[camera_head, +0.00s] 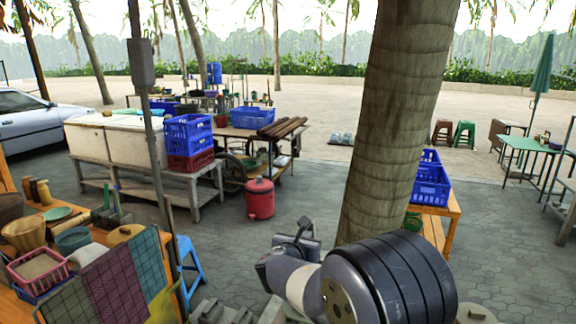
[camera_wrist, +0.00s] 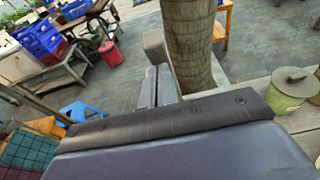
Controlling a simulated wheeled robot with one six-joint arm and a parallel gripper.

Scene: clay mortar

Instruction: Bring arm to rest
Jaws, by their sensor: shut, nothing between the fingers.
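My gripper (camera_wrist: 157,82) shows in the wrist view, pointing away from the camera toward the tree trunk (camera_wrist: 190,45). Its fingers are together with nothing between them. In the head view my arm is folded at the bottom centre, in front of the base of the trunk (camera_head: 393,120). The fingertips cannot be made out clearly there. No object is held.
A table with baskets and cloths (camera_head: 112,285) stands at the left, with a blue stool (camera_head: 188,262) beside it. A red cooler (camera_head: 260,198) stands farther back. Blue crates (camera_head: 430,182) sit on an orange bench right of the trunk. Paving between them is open.

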